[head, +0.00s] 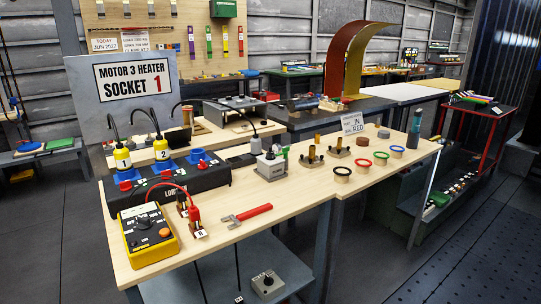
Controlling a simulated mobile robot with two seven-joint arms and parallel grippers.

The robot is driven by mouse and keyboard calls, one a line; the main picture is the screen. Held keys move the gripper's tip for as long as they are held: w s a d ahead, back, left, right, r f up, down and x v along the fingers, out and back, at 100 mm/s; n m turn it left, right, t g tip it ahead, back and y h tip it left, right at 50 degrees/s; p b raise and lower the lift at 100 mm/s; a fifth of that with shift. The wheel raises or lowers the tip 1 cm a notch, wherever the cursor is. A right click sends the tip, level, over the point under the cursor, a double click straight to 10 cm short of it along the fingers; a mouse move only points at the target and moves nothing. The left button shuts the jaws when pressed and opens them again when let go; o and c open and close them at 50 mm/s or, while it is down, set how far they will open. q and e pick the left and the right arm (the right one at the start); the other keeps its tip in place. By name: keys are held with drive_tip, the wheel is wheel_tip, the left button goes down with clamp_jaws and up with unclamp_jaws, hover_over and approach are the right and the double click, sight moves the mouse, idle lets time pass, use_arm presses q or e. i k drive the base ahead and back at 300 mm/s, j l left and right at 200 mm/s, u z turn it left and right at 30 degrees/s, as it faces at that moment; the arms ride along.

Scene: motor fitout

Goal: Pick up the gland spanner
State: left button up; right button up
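A spanner with a red handle and a grey open-jawed head, which looks like the gland spanner (254,213), lies flat on the wooden bench top (290,200) near its front edge. Its grey jaw points to the left and its red handle runs to the right and slightly back. Nothing covers it. Neither of my grippers shows in the head view.
Left of the spanner stand a yellow meter (148,236) and small red-topped terminals (196,222). Behind are a black socket box (168,186) and a grey cable-fitted box (271,163). Coloured rings (381,158) lie to the right. Bench around the handle is clear.

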sight(246, 215)
drive_tip(key=l+u, duration=0.1)
drive_tip(key=u, duration=0.35)
drive_tip(key=i+l+u, duration=0.1)
drive_tip(key=u, duration=0.4)
drive_tip(key=l+u, duration=0.25)
drive_tip(key=u, duration=0.2)
drive_tip(key=l+u, duration=0.25)
drive_tip(key=l, duration=0.2)
drive_tip(key=l+u, duration=0.3)
drive_tip(key=l, duration=0.15)
drive_tip(key=k, duration=0.05)
